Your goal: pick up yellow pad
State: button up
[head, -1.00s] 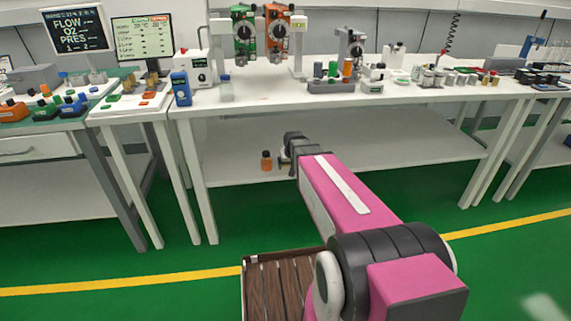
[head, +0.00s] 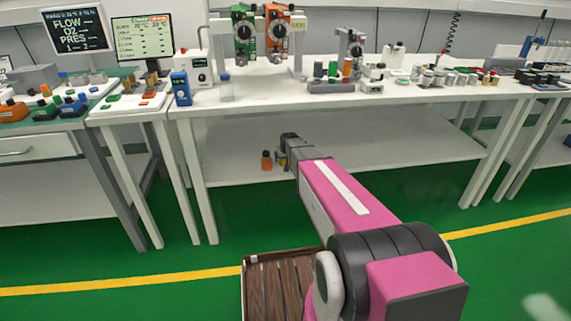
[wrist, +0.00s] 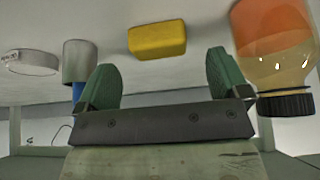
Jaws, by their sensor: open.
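The yellow pad (wrist: 157,40) is a small rounded block in the wrist view, on a pale surface just beyond the fingertips. My gripper (wrist: 162,72) has two green fingers spread wide with nothing between them. The pad lies ahead of the gap between them, with no visible contact. In the head view my gripper (head: 283,157) is at the end of the pink arm, over the lower shelf of the middle bench. It is small there, and I cannot make out the pad.
An orange bottle with a dark cap (wrist: 275,45) stands close beside the right finger in the wrist view. A grey cylinder (wrist: 79,62) and a white round item (wrist: 32,62) are at left. The bench top (head: 270,92) is above the arm's end.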

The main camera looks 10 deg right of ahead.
jog(key=x, duration=0.3)
jog(key=shift+w+f, duration=0.2)
jog(key=c, duration=1.1)
jog(key=shift+o, duration=0.2)
notch_tip(320, 180, up, 10)
jog(key=o, duration=0.4)
jog(key=shift+c, duration=1.4)
jog(key=shift+s, duration=0.15)
